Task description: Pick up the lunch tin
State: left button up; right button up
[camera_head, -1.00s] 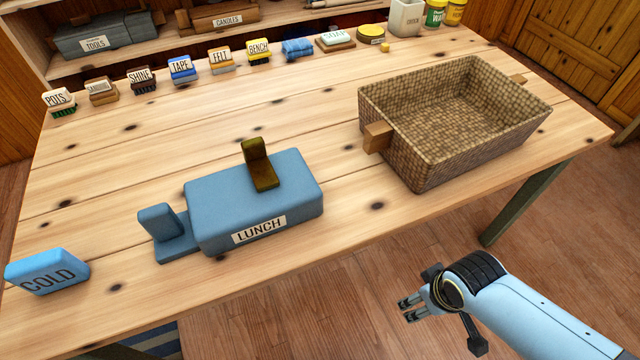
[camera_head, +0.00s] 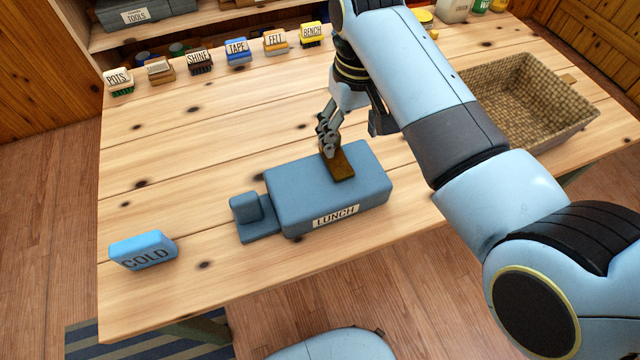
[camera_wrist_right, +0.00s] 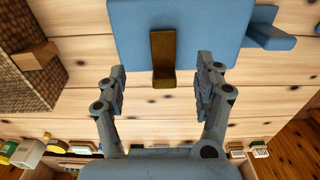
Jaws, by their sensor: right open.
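The lunch tin (camera_head: 300,200) is a blue box with a white LUNCH label on its front, lying on the wooden table. A brown handle (camera_head: 342,168) stands on its lid, and a smaller blue piece sits at its left end. My right gripper (camera_head: 329,148) is at the handle from the far side, above the tin. In the right wrist view the tin (camera_wrist_right: 205,40) is ahead, and the handle (camera_wrist_right: 162,58) lies between and beyond the open fingertips of the gripper (camera_wrist_right: 162,85); no contact shows. My left gripper is not in view.
A wicker basket (camera_head: 500,85) stands at the right, partly behind my right arm. A blue COLD block (camera_head: 143,251) is at the front left. Several labelled brushes and blocks line the table's back edge.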

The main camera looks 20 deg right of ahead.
send_over(342, 169)
jog(key=f, duration=0.4)
jog(key=shift+s+d+f, duration=0.15)
jog(key=shift+s+f, duration=0.2)
jog(key=shift+f, duration=0.05)
jog(key=f, duration=0.5)
jog(key=shift+w+a+f+b, duration=0.2)
jog(key=shift+w+f+b, duration=0.1)
jog(key=shift+b, duration=0.1)
jog(key=shift+c, duration=0.2)
grip_shut()
